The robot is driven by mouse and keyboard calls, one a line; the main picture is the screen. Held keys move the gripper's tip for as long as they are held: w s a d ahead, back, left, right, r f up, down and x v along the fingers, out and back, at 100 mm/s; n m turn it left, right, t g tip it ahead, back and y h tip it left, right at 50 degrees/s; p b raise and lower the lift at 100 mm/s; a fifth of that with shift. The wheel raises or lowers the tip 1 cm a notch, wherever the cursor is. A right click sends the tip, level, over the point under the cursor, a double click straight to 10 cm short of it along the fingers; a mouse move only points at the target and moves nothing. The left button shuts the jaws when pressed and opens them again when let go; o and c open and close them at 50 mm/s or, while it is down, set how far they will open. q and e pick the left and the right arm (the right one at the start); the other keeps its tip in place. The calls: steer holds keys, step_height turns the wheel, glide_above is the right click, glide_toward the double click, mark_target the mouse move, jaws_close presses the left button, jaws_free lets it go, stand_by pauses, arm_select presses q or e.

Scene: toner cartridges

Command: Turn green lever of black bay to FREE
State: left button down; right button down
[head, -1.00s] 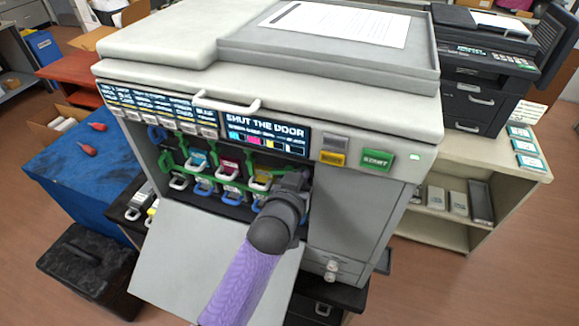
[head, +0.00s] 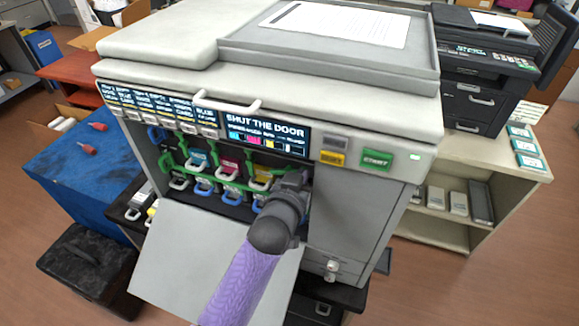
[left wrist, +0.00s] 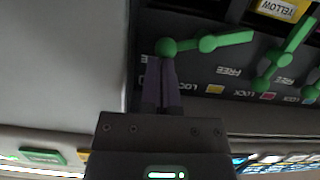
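The printer (head: 360,215) stands with its front door (head: 215,250) folded down and a row of toner bays exposed. My left gripper (head: 303,178) reaches into the rightmost bay, and its arm hides most of that bay in the head view. In the left wrist view the purple fingers (left wrist: 163,82) are closed together, with their tips at the round end of the nearest green lever (left wrist: 228,40). Contact is unclear. LOCK and FREE labels show beside the levers; that lever's exact setting is unclear. My right gripper is not in view.
Other bays hold cyan (head: 198,158), magenta (head: 229,167) and yellow (head: 263,173) cartridges with handles and green levers. The display (head: 265,131) reads SHUT THE DOOR. The printer's side wall (left wrist: 70,70) is close beside the fingers.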

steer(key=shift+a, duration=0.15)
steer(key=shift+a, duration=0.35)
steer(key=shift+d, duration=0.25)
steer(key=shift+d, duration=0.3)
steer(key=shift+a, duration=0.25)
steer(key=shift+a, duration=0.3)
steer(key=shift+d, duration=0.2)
